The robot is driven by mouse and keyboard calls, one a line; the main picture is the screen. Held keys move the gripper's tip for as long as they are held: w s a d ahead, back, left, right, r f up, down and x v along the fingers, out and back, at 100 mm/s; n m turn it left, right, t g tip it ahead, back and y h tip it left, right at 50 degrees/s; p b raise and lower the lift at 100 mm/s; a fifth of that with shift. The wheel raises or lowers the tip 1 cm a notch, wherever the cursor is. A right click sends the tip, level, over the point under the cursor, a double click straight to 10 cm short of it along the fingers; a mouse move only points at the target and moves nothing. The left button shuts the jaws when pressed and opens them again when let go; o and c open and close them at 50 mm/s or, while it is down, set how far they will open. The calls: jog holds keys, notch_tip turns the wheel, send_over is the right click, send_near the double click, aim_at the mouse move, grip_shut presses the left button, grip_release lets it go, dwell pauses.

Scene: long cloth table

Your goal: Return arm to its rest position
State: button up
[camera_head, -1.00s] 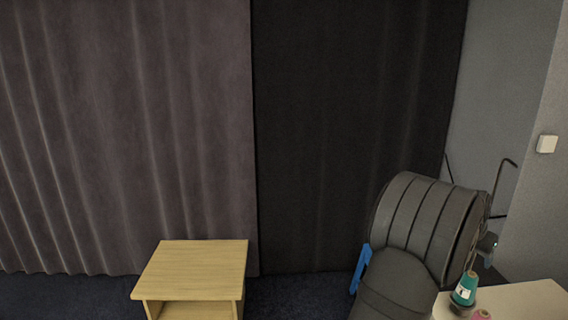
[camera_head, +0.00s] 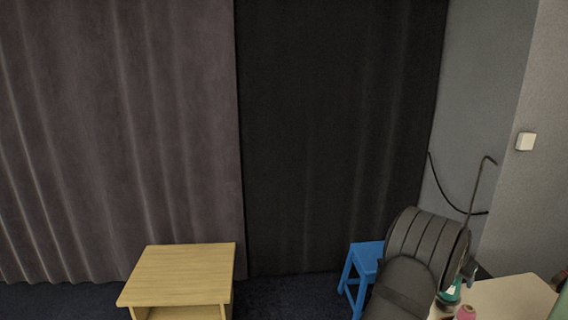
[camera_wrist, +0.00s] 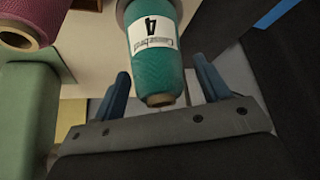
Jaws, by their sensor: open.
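My gripper (camera_wrist: 163,88) shows in the wrist view as two blue fingers spread apart on a grey bar. It is open, with nothing clamped in it. A teal thread spool (camera_wrist: 152,68) with a white label marked 4 shows beyond and between the fingers, with a visible gap to each finger. It also shows in the head view, partly hidden behind my dark arm, on the pale table (camera_head: 505,293) at lower right.
A pink spool (camera_head: 465,313) stands beside the teal one; a dark pink spool (camera_wrist: 27,24) and a green block-like thing (camera_wrist: 32,105) show in the wrist view. A blue stool (camera_head: 366,254) and a wooden cabinet (camera_head: 182,270) stand on the floor before curtains. The floor between them is clear.

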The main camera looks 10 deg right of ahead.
jog(key=shift+r, duration=0.2)
jog(key=shift+a, duration=0.1)
jog(key=v, duration=1.7)
jog(key=x, duration=1.7)
jog(key=shift+f, duration=0.4)
notch_tip(320, 180, up, 5)
jog(key=shift+f, duration=0.15)
jog(key=shift+r, duration=0.4)
jog(key=o, duration=0.7)
